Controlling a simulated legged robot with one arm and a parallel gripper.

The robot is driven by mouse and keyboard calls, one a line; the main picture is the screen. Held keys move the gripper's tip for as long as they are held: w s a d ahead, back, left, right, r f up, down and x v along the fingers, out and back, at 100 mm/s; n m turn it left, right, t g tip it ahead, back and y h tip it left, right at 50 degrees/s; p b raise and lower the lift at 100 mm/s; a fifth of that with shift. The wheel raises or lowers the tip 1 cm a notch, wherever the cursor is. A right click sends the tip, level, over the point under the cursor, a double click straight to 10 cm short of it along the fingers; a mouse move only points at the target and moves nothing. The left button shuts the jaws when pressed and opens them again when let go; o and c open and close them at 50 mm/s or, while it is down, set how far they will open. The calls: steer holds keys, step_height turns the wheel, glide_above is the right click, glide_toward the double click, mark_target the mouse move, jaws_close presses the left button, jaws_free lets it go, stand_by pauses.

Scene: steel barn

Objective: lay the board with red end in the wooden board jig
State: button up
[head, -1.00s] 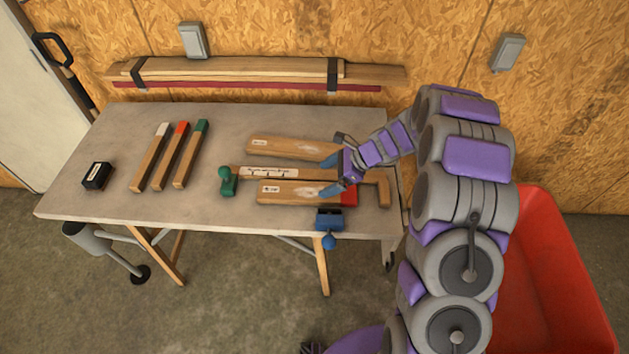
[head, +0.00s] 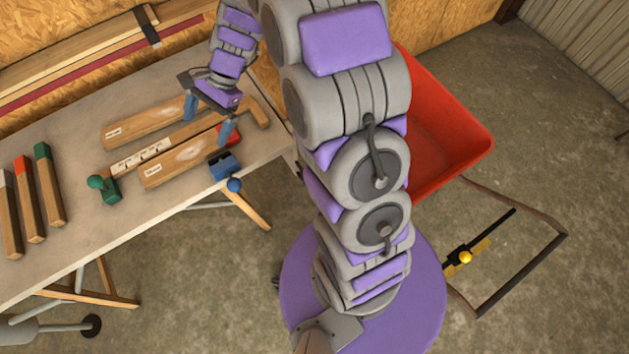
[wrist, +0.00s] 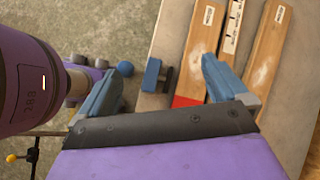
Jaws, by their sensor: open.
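A broad wooden board (head: 180,160) with a red end (head: 228,135) lies flat along the front side of the jig's ruler strip (head: 142,156), its red end toward the jig's end stop (head: 258,112). It also shows in the wrist view (wrist: 204,45), with its red end partly hidden behind my gripper. Whether it touches the strip or stop is unclear. My gripper (head: 208,119) is open and empty over the jig's right part, fingers apart. In the wrist view (wrist: 166,88) the red end shows between the fingers, nearer the right one.
Another broad board (head: 148,122) lies behind the strip. A green clamp (head: 103,187) and a blue clamp (head: 224,166) flank the front board. Three narrow sticks with white, red (head: 28,195) and green ends lie at left. A red wheelbarrow (head: 445,130) stands right of the table.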

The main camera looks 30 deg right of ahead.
steer(key=s+d+r+n+h, duration=0.2)
steer(key=s+d+r+n, duration=0.1)
steer(key=s, duration=0.7)
steer(key=s+d+r+n+h, duration=0.3)
steer(key=s+n, duration=0.3)
steer(key=s, duration=0.4)
steer(key=s+d+r+n+h, duration=0.2)
steer(key=s+d+r+n, duration=0.1)
steer(key=s, duration=0.8)
steer(key=shift+r+n+g+h, duration=0.3)
steer(key=shift+r+n, duration=0.05)
steer(key=shift+n, duration=0.35)
